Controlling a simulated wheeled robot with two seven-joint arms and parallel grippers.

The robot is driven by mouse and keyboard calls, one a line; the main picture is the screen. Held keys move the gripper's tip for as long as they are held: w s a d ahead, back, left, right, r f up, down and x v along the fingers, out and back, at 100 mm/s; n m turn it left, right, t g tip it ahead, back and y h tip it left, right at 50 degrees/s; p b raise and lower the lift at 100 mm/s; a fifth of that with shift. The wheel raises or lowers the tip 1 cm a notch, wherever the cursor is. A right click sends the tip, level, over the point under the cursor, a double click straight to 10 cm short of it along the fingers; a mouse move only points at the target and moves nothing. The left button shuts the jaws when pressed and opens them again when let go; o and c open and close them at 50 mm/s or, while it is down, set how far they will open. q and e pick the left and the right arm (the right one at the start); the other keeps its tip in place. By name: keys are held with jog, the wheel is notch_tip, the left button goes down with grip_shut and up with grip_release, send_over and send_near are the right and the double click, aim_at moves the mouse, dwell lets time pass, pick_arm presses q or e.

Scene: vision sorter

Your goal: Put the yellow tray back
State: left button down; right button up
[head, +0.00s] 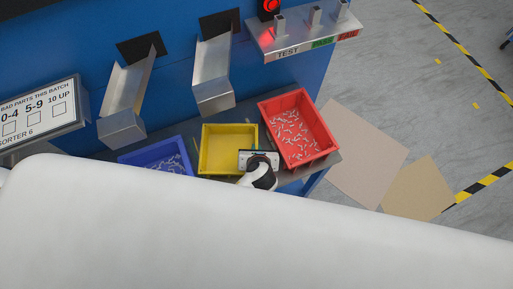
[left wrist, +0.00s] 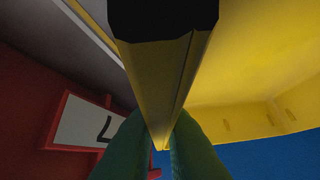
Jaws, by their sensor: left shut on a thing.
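The yellow tray (head: 225,150) looks empty and sits on the grey shelf between the blue tray and the red tray. My left gripper (head: 259,161) is at its near right corner, close to the red tray. In the left wrist view, the green fingers of my left gripper (left wrist: 159,148) are shut on a wall of the yellow tray (left wrist: 165,85), one finger on each side. The head view does not show clearly whether the tray rests fully on the shelf. My right gripper is not in view.
A red tray (head: 318,136) with many small parts stands at the right. A blue tray (head: 128,158) with parts stands at the left, partly hidden by my white arm. Two metal chutes (head: 213,75) hang above the shelf. Flat sheets (head: 362,155) lie on the floor at right.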

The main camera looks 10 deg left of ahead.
pick_arm(q)
jog(key=c, duration=1.5)
grip_release()
jog(key=shift+f, duration=0.1)
jog(key=shift+s+r, duration=0.1)
jog(key=shift+r, duration=0.15)
jog(key=p+v, duration=0.1)
jog(key=v, duration=1)
jog(key=shift+s+d+r, duration=0.15)
jog(key=shift+s+r, duration=0.05)
jog(key=shift+s, duration=0.1)
